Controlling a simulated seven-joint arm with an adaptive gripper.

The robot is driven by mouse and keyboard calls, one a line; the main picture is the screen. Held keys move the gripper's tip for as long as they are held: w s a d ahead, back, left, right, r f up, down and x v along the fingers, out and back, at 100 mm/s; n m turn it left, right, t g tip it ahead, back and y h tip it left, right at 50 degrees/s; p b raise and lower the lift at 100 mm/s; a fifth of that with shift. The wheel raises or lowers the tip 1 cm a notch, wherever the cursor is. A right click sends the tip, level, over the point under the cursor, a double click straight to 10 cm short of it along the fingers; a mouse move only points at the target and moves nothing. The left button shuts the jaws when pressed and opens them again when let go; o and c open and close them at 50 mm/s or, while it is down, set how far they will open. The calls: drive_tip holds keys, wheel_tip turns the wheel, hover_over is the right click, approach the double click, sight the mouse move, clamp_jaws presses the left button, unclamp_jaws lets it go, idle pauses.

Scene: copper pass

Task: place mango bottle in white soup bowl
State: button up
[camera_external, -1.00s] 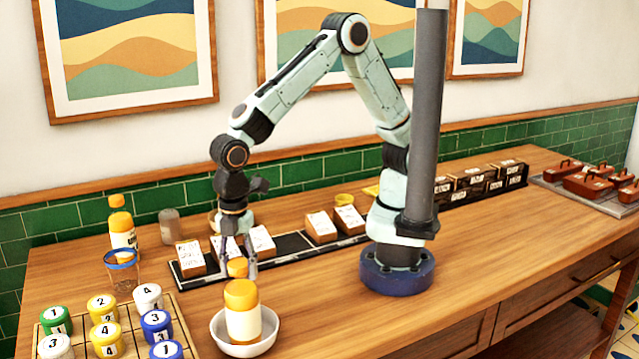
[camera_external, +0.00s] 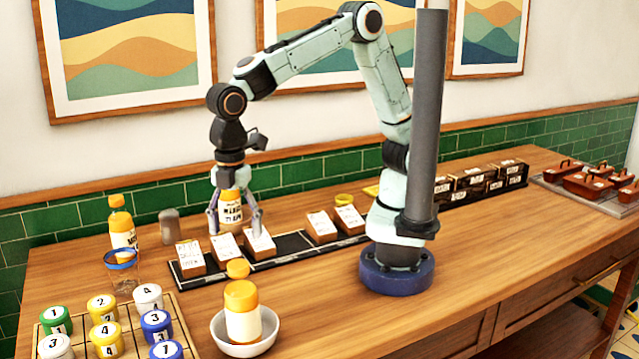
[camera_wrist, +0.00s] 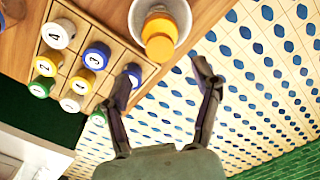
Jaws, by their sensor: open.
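A bottle with a white body and orange-yellow cap (camera_external: 242,312) stands in the white soup bowl (camera_external: 273,337) at the front in the external view; no label on it is readable. The wrist view shows its orange cap (camera_wrist: 159,36) inside the bowl's rim (camera_wrist: 186,14). My gripper (camera_external: 236,232) is open above the card rack, behind and above the bowl. Its fingers are spread and empty in the wrist view (camera_wrist: 167,80). A labelled yellow bottle (camera_external: 230,212) shows between and behind the fingers in the external view; contact cannot be told.
A black rack (camera_external: 290,246) with several cards on blocks runs behind the bowl. Another yellow bottle (camera_external: 122,236), a blue-rimmed glass (camera_external: 121,270) and a grey shaker (camera_external: 169,226) stand left. A wooden tray (camera_external: 182,318) of numbered jars is left of the bowl. Table right of the bowl is clear.

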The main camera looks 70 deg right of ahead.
wheel_tip(320, 180, up, 4)
drive_tip(key=r, duration=0.1)
drive_tip(key=w+d+r+m, duration=0.15)
drive_tip(key=d+m, duration=0.45)
drive_tip(key=d, duration=0.7)
drive_tip(key=s+d+f+m, duration=0.2)
drive_tip(key=s+d+m, duration=0.3)
drive_tip(key=d, duration=0.3)
drive_tip(key=s+d+f+m, duration=0.2)
drive_tip(key=s+d+m, duration=0.4)
drive_tip(key=d+m, duration=0.1)
drive_tip(key=shift+s+d+f+m+y, duration=0.2)
drive_tip(key=shift+s+d+m+y, duration=0.15)
drive_tip(key=shift+d, duration=0.3)
